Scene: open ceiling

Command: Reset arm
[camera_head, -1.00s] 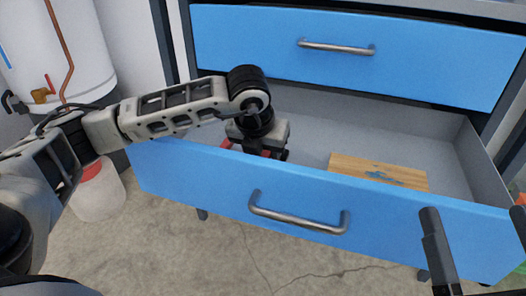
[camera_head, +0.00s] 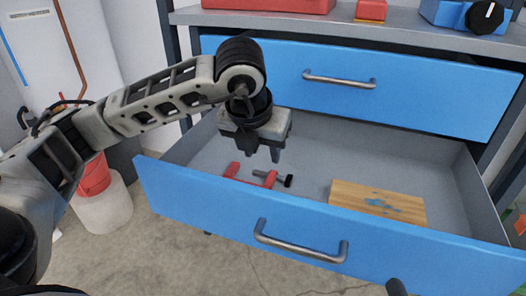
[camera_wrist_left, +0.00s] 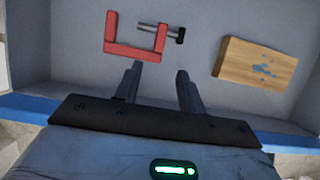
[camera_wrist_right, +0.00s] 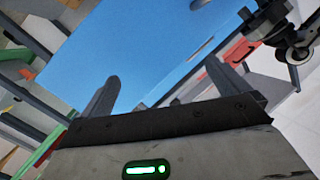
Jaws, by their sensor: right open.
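My left gripper (camera_head: 262,150) is above the open lower drawer (camera_head: 440,165), pointing down. In the left wrist view its two fingers (camera_wrist_left: 157,85) are apart with nothing between them. A red clamp (camera_wrist_left: 137,38) lies on the drawer floor just beyond the fingertips; it also shows in the head view (camera_head: 268,179), below the gripper and apart from it. My right gripper (camera_wrist_right: 168,92) shows in the right wrist view with its fingers apart and empty, facing a blue panel (camera_wrist_right: 150,50). In the head view only a dark tip, probably of my right gripper, shows at the bottom edge.
A wooden block (camera_head: 378,202) with blue marks lies in the drawer, right of the clamp. The drawer front (camera_head: 330,235) with its metal handle (camera_head: 300,246) sticks out. A bucket (camera_head: 103,205) stands at left.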

